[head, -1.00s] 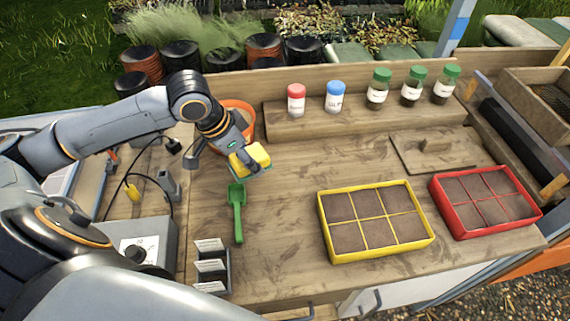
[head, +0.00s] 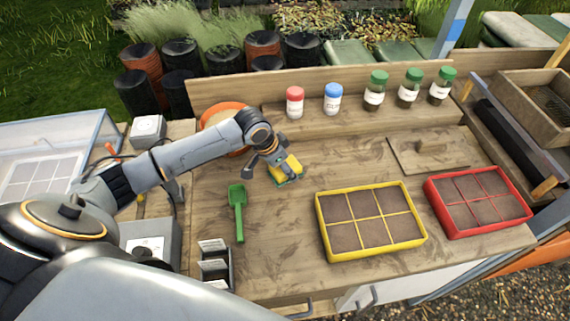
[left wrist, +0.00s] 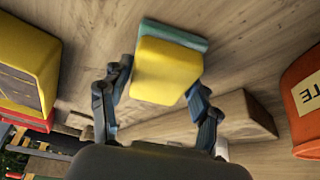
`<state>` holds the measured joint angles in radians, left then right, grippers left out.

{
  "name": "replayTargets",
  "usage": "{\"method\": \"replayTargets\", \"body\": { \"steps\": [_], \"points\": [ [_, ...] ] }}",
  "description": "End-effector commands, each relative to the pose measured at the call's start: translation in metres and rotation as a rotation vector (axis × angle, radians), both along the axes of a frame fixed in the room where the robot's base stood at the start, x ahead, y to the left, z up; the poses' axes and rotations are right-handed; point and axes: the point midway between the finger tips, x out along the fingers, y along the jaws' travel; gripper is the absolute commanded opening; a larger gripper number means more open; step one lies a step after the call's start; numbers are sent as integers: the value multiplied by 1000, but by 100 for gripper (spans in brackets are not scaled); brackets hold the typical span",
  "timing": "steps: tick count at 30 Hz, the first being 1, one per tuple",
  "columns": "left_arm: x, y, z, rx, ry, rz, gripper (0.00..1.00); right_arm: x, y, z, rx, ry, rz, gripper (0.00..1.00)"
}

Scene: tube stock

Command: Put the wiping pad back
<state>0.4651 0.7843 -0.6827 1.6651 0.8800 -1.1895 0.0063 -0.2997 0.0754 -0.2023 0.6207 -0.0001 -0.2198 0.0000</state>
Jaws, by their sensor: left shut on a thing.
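The wiping pad (head: 292,168) has a yellow block on a teal base. My left gripper (head: 277,166) is shut on it, over the wooden bench between the orange pot and the yellow tray. In the left wrist view the pad (left wrist: 165,72) sits between the two dark fingers (left wrist: 160,90), its teal face toward the bench. The pad is low over the bench; I cannot tell if it touches. My right gripper is in neither view.
The orange pot (head: 210,112) stands behind my left arm. A green scoop (head: 238,205), yellow tray (head: 376,254) and red tray (head: 490,230) lie on the bench. Several jars stand on the back shelf (head: 352,119). A wooden board with a handle (head: 455,160) lies at right.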

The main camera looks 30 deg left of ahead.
Motion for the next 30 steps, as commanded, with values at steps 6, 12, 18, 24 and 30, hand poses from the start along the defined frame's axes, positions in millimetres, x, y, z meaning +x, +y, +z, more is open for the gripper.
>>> {"method": "replayTargets", "body": {
  "steps": [6, 12, 18, 24, 30],
  "points": [
    [0, 0, -2, -1, -3, -1, 32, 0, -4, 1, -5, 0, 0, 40],
    [0, 0, -5, -1, -1, -1, 68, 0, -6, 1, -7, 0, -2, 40],
    [0, 0, -5, -2, -1, 0, 84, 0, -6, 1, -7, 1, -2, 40],
    [0, 0, -4, -1, -2, 0, 84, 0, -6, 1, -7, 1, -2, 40],
    [-4, 3, 12, 0, -3, -1, 84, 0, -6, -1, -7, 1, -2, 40]
  ]
}}
